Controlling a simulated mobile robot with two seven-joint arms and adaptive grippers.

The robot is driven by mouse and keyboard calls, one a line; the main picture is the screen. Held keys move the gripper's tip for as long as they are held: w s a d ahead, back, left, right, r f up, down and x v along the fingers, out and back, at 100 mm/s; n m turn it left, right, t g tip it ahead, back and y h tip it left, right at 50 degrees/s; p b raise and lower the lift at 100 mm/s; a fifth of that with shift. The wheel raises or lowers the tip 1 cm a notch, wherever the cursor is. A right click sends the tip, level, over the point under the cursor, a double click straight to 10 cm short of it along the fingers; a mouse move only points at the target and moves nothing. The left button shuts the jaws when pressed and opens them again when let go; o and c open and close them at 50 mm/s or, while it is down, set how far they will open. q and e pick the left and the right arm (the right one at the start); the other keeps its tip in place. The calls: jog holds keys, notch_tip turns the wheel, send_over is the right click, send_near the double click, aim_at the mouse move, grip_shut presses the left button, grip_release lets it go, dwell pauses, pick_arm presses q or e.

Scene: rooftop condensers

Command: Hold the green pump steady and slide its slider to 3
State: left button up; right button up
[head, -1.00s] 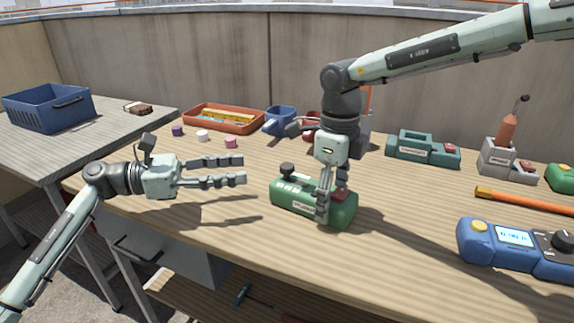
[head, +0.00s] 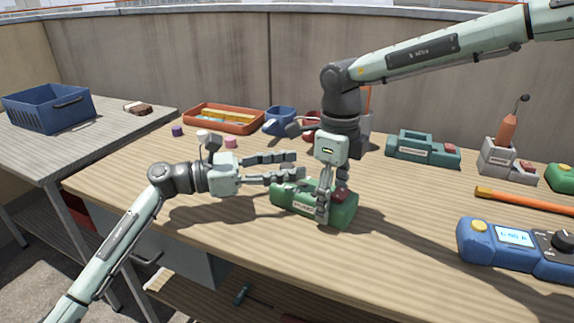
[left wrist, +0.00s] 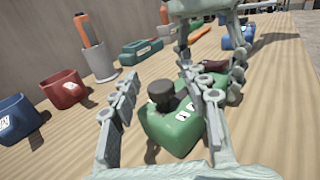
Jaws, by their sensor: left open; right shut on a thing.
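The green pump (head: 296,207) lies on the wooden bench in the head view. My right gripper (head: 332,203) reaches down from above and is shut on the pump's right end, beside its red part. My left gripper (head: 298,167) is open at the pump's left end, with its fingers pointing right. In the left wrist view, the pump's dark slider knob (left wrist: 161,95) stands up between my left gripper's spread fingers (left wrist: 165,90), with a gap at the left finger. In the head view the fingers largely hide the knob. The slider's scale is too small to read.
Behind stand an orange tray (head: 238,122), a blue mug (head: 280,119) and a red mug (left wrist: 63,90). A teal device (head: 422,150) and a blue meter (head: 515,243) are on the right. Bench front of the pump is clear.

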aim_at(302, 185)
pick_arm(q)
jog(key=shift+c, duration=0.2)
grip_shut()
dwell(0.3)
jog(key=shift+s+d, duration=0.45)
jog(key=shift+d, duration=0.45)
jog(key=shift+s+d, duration=0.4)
jog(key=shift+d, duration=0.45)
jog(key=shift+o, duration=0.2)
grip_release()
jog(key=shift+a, duration=0.15)
jog(key=v, duration=1.2)
